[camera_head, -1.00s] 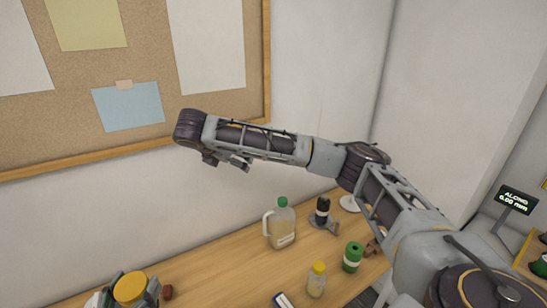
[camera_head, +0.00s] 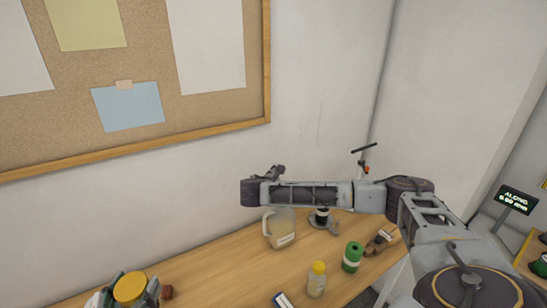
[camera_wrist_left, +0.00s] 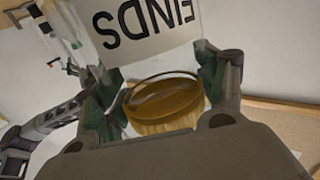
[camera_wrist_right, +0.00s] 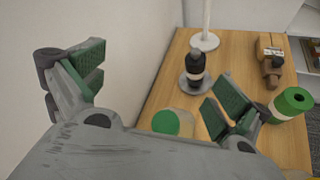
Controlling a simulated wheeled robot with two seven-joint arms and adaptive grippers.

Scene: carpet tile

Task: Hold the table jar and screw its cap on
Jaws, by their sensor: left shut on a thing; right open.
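My left gripper (camera_head: 130,286) is at the lower left in the head view, its fingers on either side of a thing with a round yellow top, which I take for the jar (camera_head: 129,290). In the left wrist view the jar's round amber top (camera_wrist_left: 165,100) shows between the green pads, beside a white surface with upside-down "FINDS" lettering (camera_wrist_left: 147,28). I cannot tell whether this top is a cap or an open mouth. My right gripper (camera_wrist_right: 155,80) is open and empty in the right wrist view, in the air above the table. No separate cap is clear.
A wall with a corkboard (camera_head: 200,110) stands behind.

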